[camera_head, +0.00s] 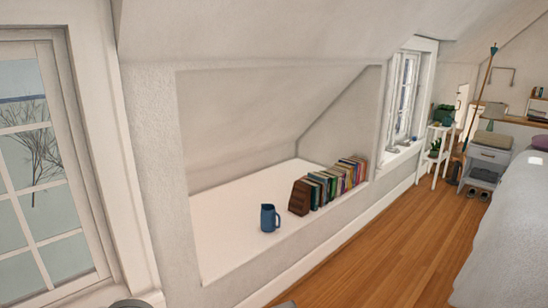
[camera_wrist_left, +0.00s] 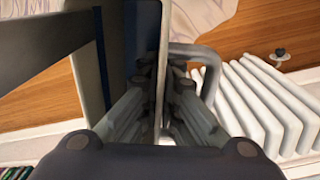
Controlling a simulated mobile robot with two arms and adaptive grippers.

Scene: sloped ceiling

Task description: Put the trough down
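In the left wrist view, my left gripper (camera_wrist_left: 161,78) has its two fingers closed on both sides of a thin upright wall. This wall appears to belong to the trough (camera_wrist_left: 142,32), which shows as dark blue and pale grey panels with a dark bar on the left. Only part of the trough is seen, close up, and its far ends are cut off by the frame. The trough does not show in the head view. My right gripper is in neither view.
A white wall niche (camera_head: 235,240) holds a blue pitcher (camera_head: 269,218) and a row of books (camera_head: 335,183) behind a wooden bookend. The wooden floor (camera_head: 400,250) is clear beside the bed (camera_head: 510,235). A white radiator (camera_wrist_left: 265,105) stands close right of my left gripper.

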